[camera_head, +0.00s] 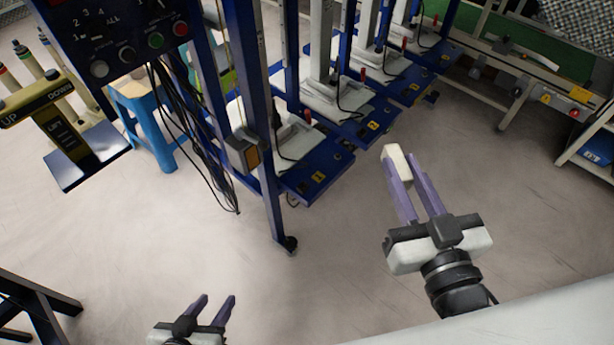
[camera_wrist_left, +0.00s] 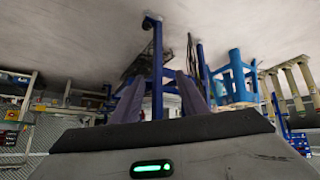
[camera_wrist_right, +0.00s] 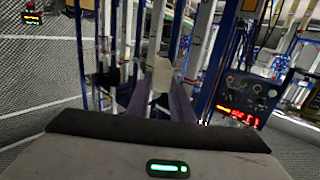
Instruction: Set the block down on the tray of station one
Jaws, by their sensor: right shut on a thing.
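A cream-white block (camera_head: 397,162) is held at the fingertips of my right gripper (camera_head: 405,172), above the floor in the head view. The block (camera_wrist_right: 162,74) also shows between the fingers in the right wrist view. The blue tray of the nearest station (camera_head: 325,163) carries a yellow label that looks like a 1. It lies to the left of the block and apart from it. A pale pad covers part of this tray. My left gripper (camera_head: 216,299) is open and empty at the bottom of the head view, far from the stations.
Further stations with blue trays (camera_head: 362,132) run back to the upper right. A blue post (camera_head: 262,130) and a control panel (camera_head: 120,35) stand left of the nearest tray. A blue stool (camera_head: 150,125) is further left. Open floor lies around both grippers.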

